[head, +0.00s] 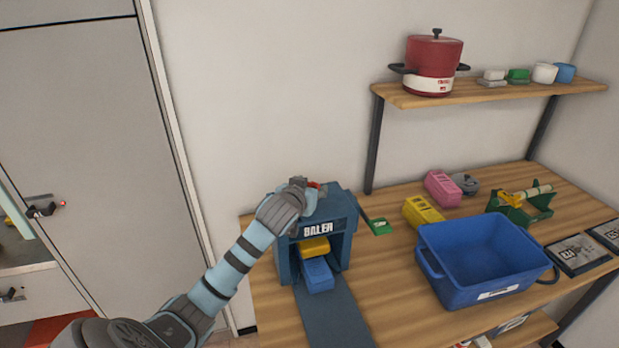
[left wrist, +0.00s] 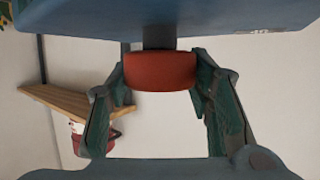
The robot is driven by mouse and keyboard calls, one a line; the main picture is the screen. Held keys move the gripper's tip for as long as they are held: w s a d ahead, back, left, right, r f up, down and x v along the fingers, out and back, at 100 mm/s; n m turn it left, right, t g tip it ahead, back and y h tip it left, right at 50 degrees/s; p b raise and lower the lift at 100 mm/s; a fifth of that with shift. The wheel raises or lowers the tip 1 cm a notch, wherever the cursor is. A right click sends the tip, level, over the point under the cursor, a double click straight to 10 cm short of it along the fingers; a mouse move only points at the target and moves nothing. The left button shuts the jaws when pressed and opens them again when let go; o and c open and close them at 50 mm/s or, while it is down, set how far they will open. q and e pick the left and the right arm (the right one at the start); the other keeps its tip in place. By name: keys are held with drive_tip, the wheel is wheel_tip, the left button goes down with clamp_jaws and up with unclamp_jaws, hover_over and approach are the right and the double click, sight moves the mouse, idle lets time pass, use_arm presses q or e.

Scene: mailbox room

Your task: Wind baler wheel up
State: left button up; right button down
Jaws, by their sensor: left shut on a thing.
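The blue baler (head: 330,215) stands at the left end of the wooden table, its name on the front. A yellow block (head: 314,246) and a blue block (head: 318,274) sit in its front opening. My left gripper (head: 303,186) is at the top of the baler, at a red part that is mostly hidden there. In the left wrist view, the fingers of my left gripper (left wrist: 160,95) are on both sides of this red wheel or knob (left wrist: 160,71), which sits on a dark shaft at the blue body of the baler (left wrist: 190,15). My right gripper is not in view.
A blue bin (head: 448,280) stands on the table at right. A yellow block (head: 423,212), a pink block (head: 442,187) and a green holder (head: 522,205) are behind it. A shelf (head: 500,92) with a red pot (head: 432,62) hangs above. A grey door (head: 85,130) is at left.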

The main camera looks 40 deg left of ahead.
use_arm(q)
drive_tip(key=shift+d+n+g+y+p, duration=0.15)
drive_tip(key=shift+n+g+y+p, duration=0.35)
drive_tip(key=shift+n+y, duration=0.45)
drive_tip(key=shift+n+g+y, duration=0.3)
drive_tip(key=shift+n+y, duration=0.15)
drive_tip(key=shift+n, duration=0.1)
drive_tip(key=shift+f+n+g+y+b, duration=0.15)
drive_tip(key=shift+n+g+y+b, duration=0.2)
drive_tip(key=shift+n+g+y, duration=0.45)
drive_tip(key=shift+n+g+y+b, duration=0.3)
drive_tip(key=shift+n+y+b, duration=0.05)
drive_tip(key=shift+n+y, duration=0.15)
drive_tip(key=n+g+y+b, duration=0.1)
drive_tip(key=n+g+b, duration=0.1)
drive_tip(key=b, duration=0.1)
drive_tip(key=n+g+y+b, duration=0.2)
drive_tip(key=n+g+b, duration=0.1)
drive_tip(key=b, duration=0.1)
drive_tip(key=shift+g, duration=0.3)
drive_tip(key=shift+n+g+b, duration=0.8)
drive_tip(key=shift+n+b, duration=0.05)
drive_tip(key=shift+n, duration=0.05)
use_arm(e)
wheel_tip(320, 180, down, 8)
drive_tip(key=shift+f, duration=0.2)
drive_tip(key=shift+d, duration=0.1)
use_arm(q)
drive_tip(key=shift+r, duration=0.2)
